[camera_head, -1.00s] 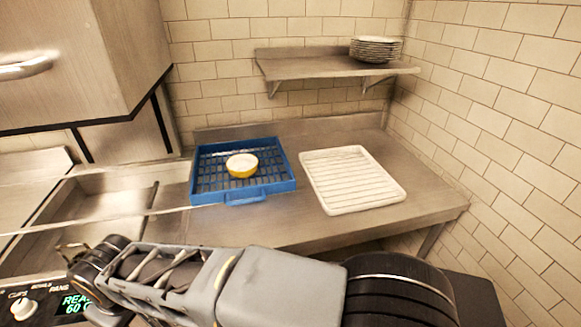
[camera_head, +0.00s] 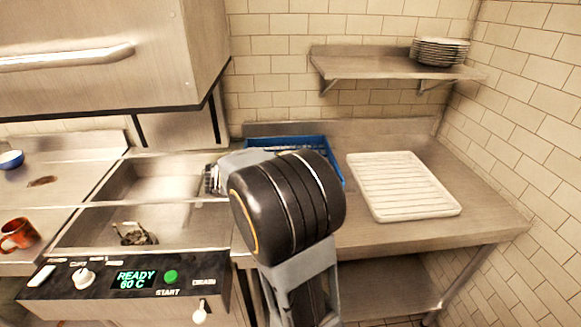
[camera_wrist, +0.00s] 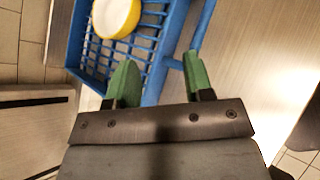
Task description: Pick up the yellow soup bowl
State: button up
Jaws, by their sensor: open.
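The yellow soup bowl (camera_wrist: 117,17) with a white inside sits in the blue rack (camera_wrist: 153,88), at the top of the wrist view. In the head view my arm hides the bowl, and only the back and right edge of the blue rack (camera_head: 290,141) show. In the head view my gripper is mostly hidden behind my arm.
A white ribbed tray (camera_head: 402,187) lies right of the rack on the steel counter. A shelf (camera_head: 390,67) with stacked plates (camera_head: 440,51) hangs above. At left are a sink basin, an orange mug (camera_head: 18,235), a blue bowl (camera_head: 11,160) and a control panel (camera_head: 130,283).

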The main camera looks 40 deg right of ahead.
jog(key=w+d+n+h, duration=0.1)
jog(key=d, duration=0.1)
jog(key=w+d+n, duration=0.1)
jog(key=d, duration=0.1)
jog(key=shift+w+f+n+h, duration=0.1)
jog(key=shift+w+n+h, duration=0.3)
jog(key=x, duration=0.7)
jog(key=shift+w+d+p, duration=0.25)
jog(key=shift+p, duration=0.05)
jog(key=shift+p+x, duration=0.35)
jog(key=shift+x, duration=2.7)
jog(key=shift+w, duration=0.1)
grip_shut()
